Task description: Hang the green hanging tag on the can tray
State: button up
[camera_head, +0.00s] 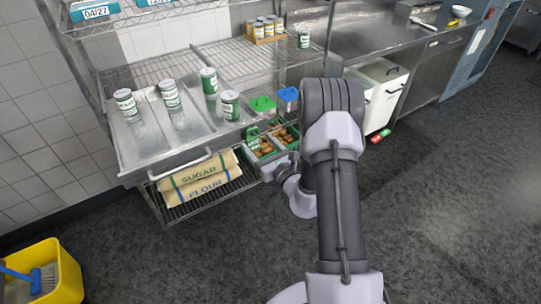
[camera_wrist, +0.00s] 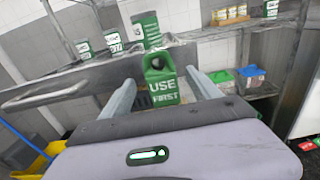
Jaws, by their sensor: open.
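The green hanging tag (camera_wrist: 163,87), marked "USE FIRST" with a hole near its top, stands upright between the fingers of my open gripper (camera_wrist: 160,92). In the wrist view there are gaps between the tag and both fingers. The tag's upper part overlaps the front edge of the metal can tray (camera_wrist: 85,80); I cannot tell whether it is hooked over it. In the head view the can tray (camera_head: 136,147) lies on the rack shelf with several green-and-white cans, and the green tag (camera_head: 252,138) shows near its right front. My arm hides the gripper fingers there.
Sugar and flour sacks (camera_head: 200,178) and green crates (camera_head: 266,150) sit on the lower shelf. Green and blue lidded containers (camera_head: 262,104) stand right of the tray. A yellow bucket (camera_head: 66,272) stands at lower left. Small red and green items (camera_head: 380,136) lie on the floor.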

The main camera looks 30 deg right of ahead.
jog(key=s, duration=1.6)
jog(key=s+a+r+n+g+y, duration=0.1)
jog(key=a+r+n+g+y, duration=0.3)
jog(key=a+r+n+y, duration=0.45)
jog(key=s+a+r+n+g+y, duration=0.1)
jog(key=a+r+n+g+y, duration=0.4)
jog(key=a, duration=0.6)
jog(key=s+a+n+g+h, duration=0.3)
jog(key=s+a+n+g, duration=0.5)
jog(key=s+n, duration=0.35)
jog(key=s+d+r+n+t+h, duration=0.1)
jog(key=d+r+n+t+h, duration=0.3)
jog(key=h, duration=0.5)
jog(key=d+r+n, duration=0.2)
jog(key=d, duration=0.1)
jog(key=shift+s+d+r+t, duration=0.15)
jog(key=shift+s+t, duration=0.25)
